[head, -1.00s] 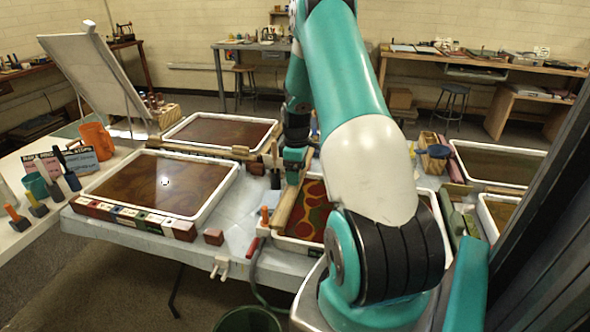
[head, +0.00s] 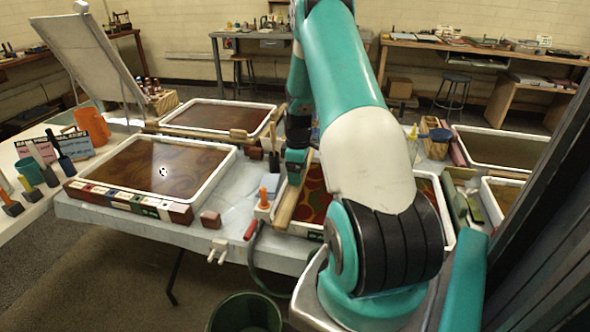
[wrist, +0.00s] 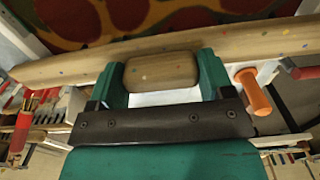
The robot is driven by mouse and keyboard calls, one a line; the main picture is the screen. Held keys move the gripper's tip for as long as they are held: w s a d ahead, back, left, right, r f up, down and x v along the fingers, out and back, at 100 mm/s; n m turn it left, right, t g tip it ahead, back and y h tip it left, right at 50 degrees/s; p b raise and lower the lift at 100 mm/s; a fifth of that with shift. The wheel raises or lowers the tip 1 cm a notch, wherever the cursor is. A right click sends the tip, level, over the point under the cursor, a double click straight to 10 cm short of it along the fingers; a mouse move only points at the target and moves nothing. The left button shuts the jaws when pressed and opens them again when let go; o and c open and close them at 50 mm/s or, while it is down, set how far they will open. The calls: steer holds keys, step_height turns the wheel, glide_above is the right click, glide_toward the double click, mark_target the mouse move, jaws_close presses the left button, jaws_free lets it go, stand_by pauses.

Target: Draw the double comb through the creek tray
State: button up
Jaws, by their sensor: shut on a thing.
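My gripper (wrist: 164,82) is shut on the wooden handle block (wrist: 163,70) of a long wooden comb bar (wrist: 235,42), which shows in the wrist view. In the head view the comb bar (head: 288,205) lies over the left end of a tray with a red, green and yellow pattern (head: 313,207). My arm hides much of this tray. The tray's pattern also shows beyond the bar in the wrist view (wrist: 150,15). The comb's teeth are hidden, so I cannot tell whether they touch the surface. No label naming the tray is readable.
Two brown-patterned trays (head: 223,171) (head: 268,110) stand to the left. More trays (head: 466,128) stand at the right. An orange-handled tool (head: 264,198) and a red block (head: 210,219) sit near the table's front edge. A green bin (head: 245,312) stands below.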

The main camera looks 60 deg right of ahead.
steer(key=shift+s+d+p, duration=0.35)
steer(key=shift+s+d, duration=1.9)
steer(key=shift+s, duration=4.15)
steer(key=shift+s+d+p, duration=0.3)
steer(key=shift+s+d, duration=1.9)
steer(key=shift+s, duration=4.25)
steer(key=shift+s+d+p, duration=0.35)
steer(key=shift+s+d, duration=1.9)
steer(key=shift+s, duration=4.15)
steer(key=shift+r+p, duration=1.85)
steer(key=shift+r, duration=0.7)
steer(key=shift+r+p, duration=1.5)
steer(key=shift+r, duration=0.55)
